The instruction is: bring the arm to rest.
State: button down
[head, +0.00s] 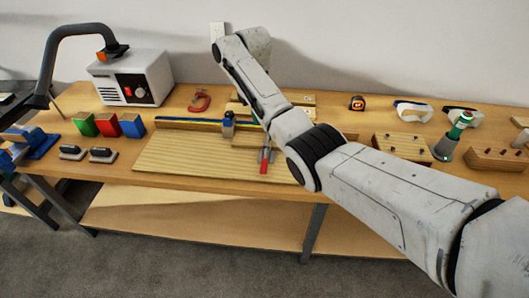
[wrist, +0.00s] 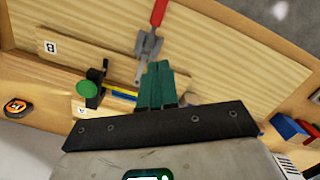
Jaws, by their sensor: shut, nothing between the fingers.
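My arm reaches from the lower right of the head view up over the bench (head: 210,183), with its upper bend near the wall. My gripper is hidden behind my arm in the head view. In the wrist view my gripper (wrist: 156,84) shows two dark green fingers shut together, with nothing between them. They point toward the bench top and a wooden board there. A grey tool with a red handle (wrist: 157,12) lies beyond the fingertips. It also shows in the head view (head: 264,167), left of my elbow. I cannot tell the height of the fingers above the bench.
A white machine (head: 132,77) with a black hose stands at the back left. Red, green and blue blocks and a red clamp (head: 200,100) are near it. An orange tape measure (head: 357,103), safety glasses (head: 412,113) and a green-handled tool (head: 459,125) stand right. Carpet is in front.

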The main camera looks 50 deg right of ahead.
dwell(0.5)
jog(key=s+a+f+n+t, duration=0.1)
jog(key=s+a+f, duration=0.5)
jog(key=a+f, duration=0.25)
jog(key=s+a+f+n, duration=0.1)
jog(key=s+a+f, duration=0.6)
jog(key=f, duration=0.2)
jog(key=s+a+n+t, duration=0.1)
jog(key=s+a, duration=0.2)
jog(key=s, duration=2.2)
jog(key=shift+f+n+h, duration=0.25)
jog(key=shift+n+h, duration=0.05)
jog(key=shift+n, duration=0.1)
